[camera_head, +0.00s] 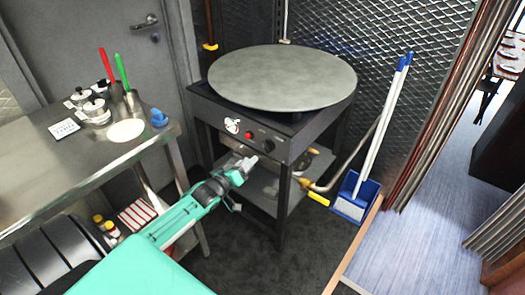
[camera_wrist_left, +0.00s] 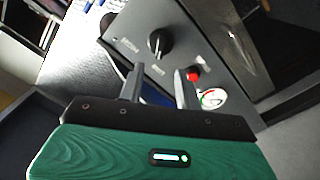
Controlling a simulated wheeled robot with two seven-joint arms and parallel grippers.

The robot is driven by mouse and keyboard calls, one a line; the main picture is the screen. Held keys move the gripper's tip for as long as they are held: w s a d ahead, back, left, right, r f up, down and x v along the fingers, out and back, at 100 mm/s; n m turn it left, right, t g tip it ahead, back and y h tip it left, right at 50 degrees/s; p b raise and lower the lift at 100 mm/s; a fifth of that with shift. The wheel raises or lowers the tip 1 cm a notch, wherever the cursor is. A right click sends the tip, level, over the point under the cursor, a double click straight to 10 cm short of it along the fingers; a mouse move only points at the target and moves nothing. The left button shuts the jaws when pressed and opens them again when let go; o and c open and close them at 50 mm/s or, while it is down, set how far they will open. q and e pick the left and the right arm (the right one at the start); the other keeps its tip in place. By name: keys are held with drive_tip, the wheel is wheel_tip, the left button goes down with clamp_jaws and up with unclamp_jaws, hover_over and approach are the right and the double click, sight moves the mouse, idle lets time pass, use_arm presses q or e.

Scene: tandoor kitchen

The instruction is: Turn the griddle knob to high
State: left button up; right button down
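The griddle is a wide round grey plate (camera_head: 283,77) on a dark metal stand. The black knob (camera_head: 268,146) is on its front panel, right of a red button (camera_head: 249,134). My left gripper (camera_head: 246,166) is just in front of and below the panel. Its fingers (camera_wrist_left: 158,86) are apart with nothing between them, and the knob is beyond the tips, apart from them. My right gripper is in neither view.
A steel table (camera_head: 60,170) with pots and red and green handled tools stands at left. A pipe with a yellow valve handle (camera_head: 318,199) sticks out below the griddle at right. A blue dustpan (camera_head: 356,199) leans nearby. The floor in front is clear.

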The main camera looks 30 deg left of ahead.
sight(265, 148)
use_arm(q)
drive_tip(key=w, duration=0.8)
drive_tip(key=shift+d, duration=0.3)
clamp_jaws()
